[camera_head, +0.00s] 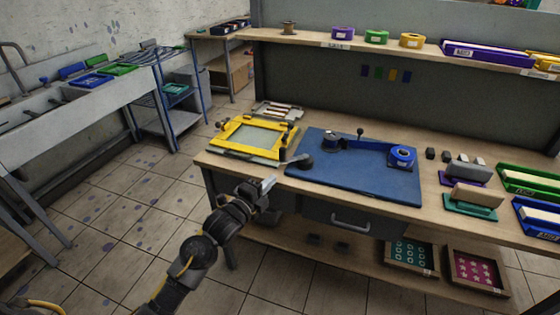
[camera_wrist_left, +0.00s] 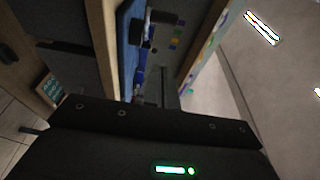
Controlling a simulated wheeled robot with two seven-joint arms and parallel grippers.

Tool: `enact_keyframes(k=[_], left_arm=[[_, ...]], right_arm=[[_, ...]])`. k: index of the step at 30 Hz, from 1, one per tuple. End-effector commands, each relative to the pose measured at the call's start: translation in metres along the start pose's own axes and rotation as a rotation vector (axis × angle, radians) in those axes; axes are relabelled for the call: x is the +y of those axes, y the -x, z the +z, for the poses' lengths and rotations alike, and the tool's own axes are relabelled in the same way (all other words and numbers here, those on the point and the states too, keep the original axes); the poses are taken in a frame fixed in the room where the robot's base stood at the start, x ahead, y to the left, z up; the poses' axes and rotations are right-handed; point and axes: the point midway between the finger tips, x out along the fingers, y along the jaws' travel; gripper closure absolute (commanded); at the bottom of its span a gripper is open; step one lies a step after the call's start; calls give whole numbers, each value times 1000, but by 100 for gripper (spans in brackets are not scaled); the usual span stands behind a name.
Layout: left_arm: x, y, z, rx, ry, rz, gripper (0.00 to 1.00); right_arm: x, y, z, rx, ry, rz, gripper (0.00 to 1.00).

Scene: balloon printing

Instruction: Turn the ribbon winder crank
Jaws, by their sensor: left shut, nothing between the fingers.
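The ribbon winder (camera_head: 365,146) lies on a blue mat (camera_head: 350,180) on the bench. It has a dark hub at its left, a blue arm, and a blue spool (camera_head: 402,156) at its right end. A small dark knob (camera_head: 360,132) stands up behind the arm. A dark rounded piece (camera_head: 304,161) sits at the mat's left edge; I cannot tell whether it is the crank handle. My left gripper (camera_head: 268,185) is shut and empty, in front of the bench's front left edge, apart from the winder. The left wrist view is dark and shows part of the blue mat (camera_wrist_left: 130,40) edge-on. My right gripper is not in view.
A yellow-framed screen (camera_head: 250,138) lies left of the mat. Blocks on pads (camera_head: 470,202) and green and blue trays (camera_head: 528,182) stand at the right. A shelf (camera_head: 400,53) with tape rolls runs above. A drawer handle (camera_head: 350,225) juts out below the benchtop.

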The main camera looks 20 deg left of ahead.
Motion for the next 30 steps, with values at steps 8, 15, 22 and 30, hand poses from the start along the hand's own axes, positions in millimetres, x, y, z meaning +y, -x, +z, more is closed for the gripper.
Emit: enact_keyframes(k=[8,15,22,30], left_arm=[[-3,-60,0,0,3,0,100],[-2,-88,19,-2,1,1,100],[0,-97,28,-1,1,1,100],[1,-97,29,-1,1,1,100]], right_arm=[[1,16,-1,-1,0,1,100],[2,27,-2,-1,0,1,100],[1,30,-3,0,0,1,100],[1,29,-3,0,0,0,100]])
